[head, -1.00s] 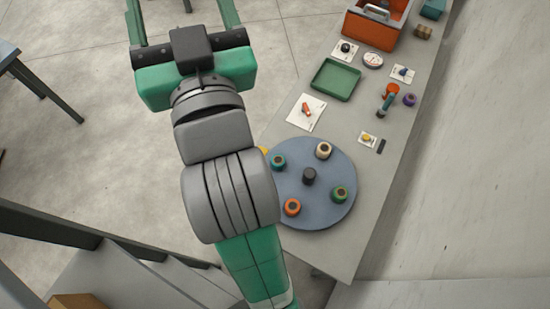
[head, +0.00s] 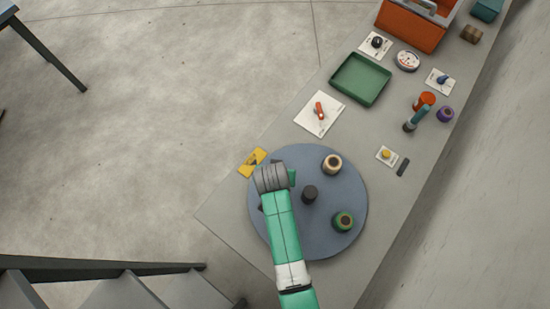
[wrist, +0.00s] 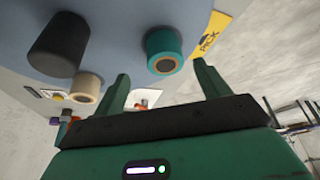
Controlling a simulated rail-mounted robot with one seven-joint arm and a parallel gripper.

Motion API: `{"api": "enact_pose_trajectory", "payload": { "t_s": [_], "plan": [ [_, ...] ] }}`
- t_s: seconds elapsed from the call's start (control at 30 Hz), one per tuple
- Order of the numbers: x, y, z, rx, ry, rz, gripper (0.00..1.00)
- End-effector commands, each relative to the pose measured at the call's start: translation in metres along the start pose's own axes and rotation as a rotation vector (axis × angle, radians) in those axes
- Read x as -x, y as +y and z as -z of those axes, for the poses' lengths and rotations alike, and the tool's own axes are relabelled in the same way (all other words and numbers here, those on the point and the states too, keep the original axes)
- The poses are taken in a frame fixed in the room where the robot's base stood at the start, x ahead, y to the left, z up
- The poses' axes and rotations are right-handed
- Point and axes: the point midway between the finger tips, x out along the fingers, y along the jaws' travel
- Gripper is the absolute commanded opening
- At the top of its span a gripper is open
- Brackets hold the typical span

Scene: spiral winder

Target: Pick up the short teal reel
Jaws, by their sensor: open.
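The teal reel (wrist: 165,50) stands on the blue-grey round disc (head: 285,152). In the wrist view it shows just beyond and between my gripper's fingertips, apart from both. In the head view my arm hides it. My gripper (wrist: 161,75) is open and empty, its two green fingers pointing toward the reel. The dark central post (head: 310,194) of the disc also shows in the wrist view (wrist: 60,45), left of the teal reel.
A green tray (head: 361,79), a white card (head: 320,113) and an orange toolbox (head: 412,25) stand farther along the table.

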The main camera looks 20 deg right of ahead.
Motion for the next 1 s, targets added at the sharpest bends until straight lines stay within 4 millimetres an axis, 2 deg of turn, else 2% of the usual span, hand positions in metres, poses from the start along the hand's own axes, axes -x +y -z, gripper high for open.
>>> {"api": "enact_pose_trajectory", "payload": {
  "t_s": [0.07, 0.2, 0.43, 0.53, 0.73, 0.77, 1.0],
  "plan": [
    [-0.012, 0.0, 0.0, 0.0, 0.0, 0.0, 0.75],
    [-0.018, -0.002, 0.001, 0.0, 0.001, 0.001, 0.75],
    [-0.058, -0.007, 0.003, 0.001, 0.001, 0.0, 0.75],
    [-0.065, -0.007, 0.003, 0.001, 0.002, 0.001, 0.75],
    [-0.064, -0.007, 0.004, 0.001, 0.003, 0.001, 0.75],
    [-0.064, -0.007, 0.004, 0.001, 0.003, 0.001, 0.71],
    [-0.064, -0.007, 0.004, 0.001, 0.003, 0.001, 0.26]
  ]
}}
